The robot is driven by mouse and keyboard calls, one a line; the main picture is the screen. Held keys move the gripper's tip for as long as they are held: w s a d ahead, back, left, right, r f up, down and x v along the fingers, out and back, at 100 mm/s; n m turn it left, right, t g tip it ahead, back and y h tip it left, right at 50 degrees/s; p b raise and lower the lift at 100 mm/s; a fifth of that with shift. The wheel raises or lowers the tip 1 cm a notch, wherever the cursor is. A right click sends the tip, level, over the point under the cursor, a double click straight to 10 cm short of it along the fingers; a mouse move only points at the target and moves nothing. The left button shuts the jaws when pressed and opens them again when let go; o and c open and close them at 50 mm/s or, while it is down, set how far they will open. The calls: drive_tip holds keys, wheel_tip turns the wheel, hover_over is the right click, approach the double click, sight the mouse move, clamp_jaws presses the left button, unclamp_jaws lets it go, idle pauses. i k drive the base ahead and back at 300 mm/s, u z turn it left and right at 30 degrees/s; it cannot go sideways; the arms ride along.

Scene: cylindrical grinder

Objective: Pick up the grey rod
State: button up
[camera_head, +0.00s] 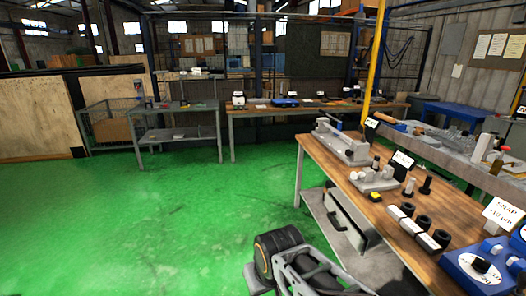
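Several small upright cylinders stand on the wooden bench (335,167) at the right. A short dark grey cylinder (376,163) stands by a light grey block fixture (373,183). Two dark upright pieces, one with a wider base (426,186) and one slimmer (408,188), stand to the right of the fixture. They are too small for me to tell which is the grey rod. I make out no gripper fingers. A grey and black mechanism, which may be part of my body, shows at the bottom centre, below and left of the bench.
A long grey device (342,146) sits at the bench's far end. Black rings with white labels (424,222) and blue gauge units (482,272) fill the near end. A yellow post (375,55) rises behind. Green floor (130,225) is clear to the left.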

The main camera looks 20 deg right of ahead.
sight(409, 187)
drive_tip(key=z, duration=0.2)
drive_tip(key=i, duration=1.95)
drive_tip(key=z, duration=1.2)
drive_tip(key=i, duration=1.05)
drive_tip(key=z, duration=1.7)
drive_tip(key=i, duration=0.6)
drive_tip(key=z, duration=0.3)
